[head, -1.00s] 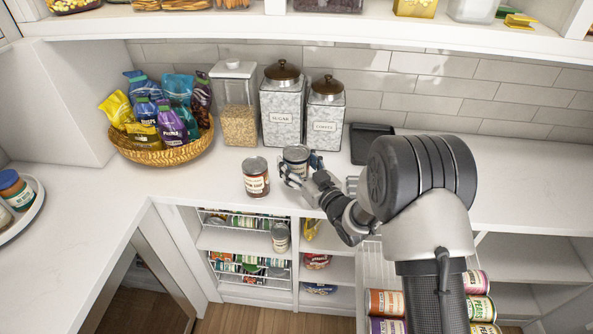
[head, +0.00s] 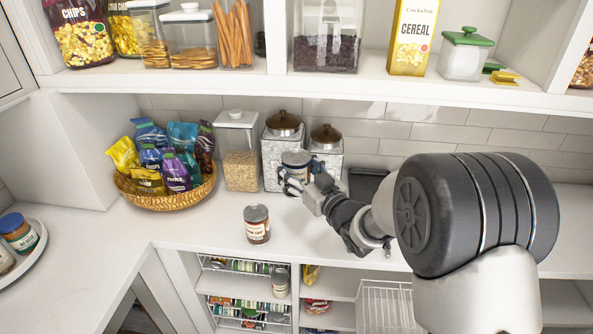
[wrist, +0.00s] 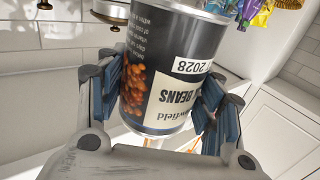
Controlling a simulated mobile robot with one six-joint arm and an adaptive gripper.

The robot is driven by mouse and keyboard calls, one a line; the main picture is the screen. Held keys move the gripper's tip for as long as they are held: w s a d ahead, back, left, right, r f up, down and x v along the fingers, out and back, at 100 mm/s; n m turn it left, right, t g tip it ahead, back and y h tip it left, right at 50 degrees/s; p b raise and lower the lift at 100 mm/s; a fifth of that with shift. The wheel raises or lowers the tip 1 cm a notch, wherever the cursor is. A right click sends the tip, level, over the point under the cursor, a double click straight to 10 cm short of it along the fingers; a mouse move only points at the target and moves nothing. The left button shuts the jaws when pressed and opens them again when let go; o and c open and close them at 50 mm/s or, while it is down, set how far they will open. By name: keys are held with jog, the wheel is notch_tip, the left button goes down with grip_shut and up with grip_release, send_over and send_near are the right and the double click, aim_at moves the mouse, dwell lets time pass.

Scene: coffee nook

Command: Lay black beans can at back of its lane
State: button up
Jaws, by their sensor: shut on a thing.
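My gripper (head: 302,182) is shut on a can (head: 296,159) and holds it upright above the counter, in front of the sugar and coffee canisters. In the wrist view the can (wrist: 172,70) fills the space between the blue finger pads (wrist: 160,100). Its dark label reads "BEANS", with a picture of orange-brown beans and a white "2028" sticker; the label appears upside down there. Wire racks holding cans lying on their sides (head: 240,265) are in the shelves below the counter. Their back ends are hidden by the counter.
A second can (head: 257,225) with a brown-red label stands on the counter (head: 180,235). A snack basket (head: 165,198), oat jar (head: 238,155) and canisters line the back. Another can (head: 280,282) stands upright beside the upper rack. An upper shelf (head: 350,88) overhangs.

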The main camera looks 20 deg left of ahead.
jog(key=shift+r, duration=0.1)
jog(key=s+d+f+m+t+h, duration=0.1)
jog(key=d+m+t+h, duration=0.2)
jog(key=d, duration=1.5)
jog(key=d+f+m+t+h, duration=0.1)
jog(key=d+m+t+h, duration=0.3)
jog(key=d, duration=1.4)
jog(key=m+h, duration=0.3)
jog(key=h, duration=0.4)
jog(key=shift+s+d, duration=0.25)
jog(key=shift+s, duration=0.1)
jog(key=shift+a, duration=0.1)
